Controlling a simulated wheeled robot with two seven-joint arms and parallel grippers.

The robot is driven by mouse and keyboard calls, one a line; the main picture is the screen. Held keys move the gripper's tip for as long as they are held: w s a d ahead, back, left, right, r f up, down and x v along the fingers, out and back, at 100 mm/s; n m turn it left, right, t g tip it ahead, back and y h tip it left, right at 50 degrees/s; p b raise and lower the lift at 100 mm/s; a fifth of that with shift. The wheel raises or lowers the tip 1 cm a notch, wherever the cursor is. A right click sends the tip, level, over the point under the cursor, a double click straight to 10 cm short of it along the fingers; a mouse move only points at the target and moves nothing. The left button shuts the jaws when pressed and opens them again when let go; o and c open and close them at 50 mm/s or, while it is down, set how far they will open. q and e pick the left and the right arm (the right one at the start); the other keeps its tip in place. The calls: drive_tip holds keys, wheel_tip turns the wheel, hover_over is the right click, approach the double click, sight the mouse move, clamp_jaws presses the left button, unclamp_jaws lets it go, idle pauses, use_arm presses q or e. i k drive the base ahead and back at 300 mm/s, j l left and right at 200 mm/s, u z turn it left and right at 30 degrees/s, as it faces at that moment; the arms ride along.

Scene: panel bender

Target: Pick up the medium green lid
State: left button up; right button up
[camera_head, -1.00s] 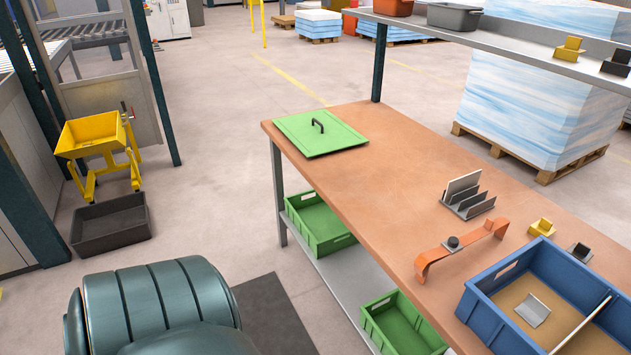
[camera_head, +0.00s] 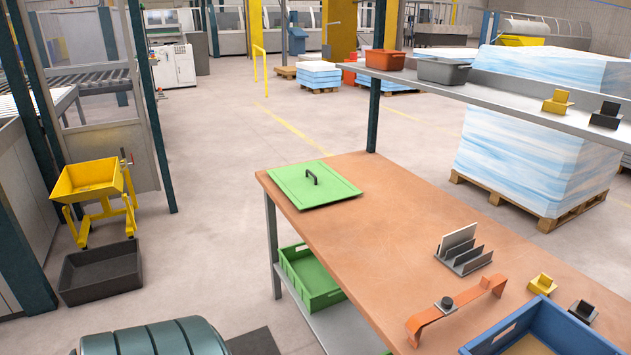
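The green lid (camera_head: 306,190) lies flat on the far left corner of the orange-brown workbench (camera_head: 400,235). It is a flat panel with a dark handle (camera_head: 312,175) standing up near its middle. Nothing covers it. Neither of my grippers shows in the head view.
A green crate (camera_head: 315,283) sits on the shelf under the bench. On the bench are a metal rack (camera_head: 464,252), an orange bent bar (camera_head: 455,308) and a blue crate (camera_head: 548,328). A raised shelf (camera_head: 455,90) runs along the back.

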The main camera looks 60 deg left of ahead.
sight(310, 184)
drive_tip(key=i, duration=0.35)
drive_tip(key=u, duration=1.95)
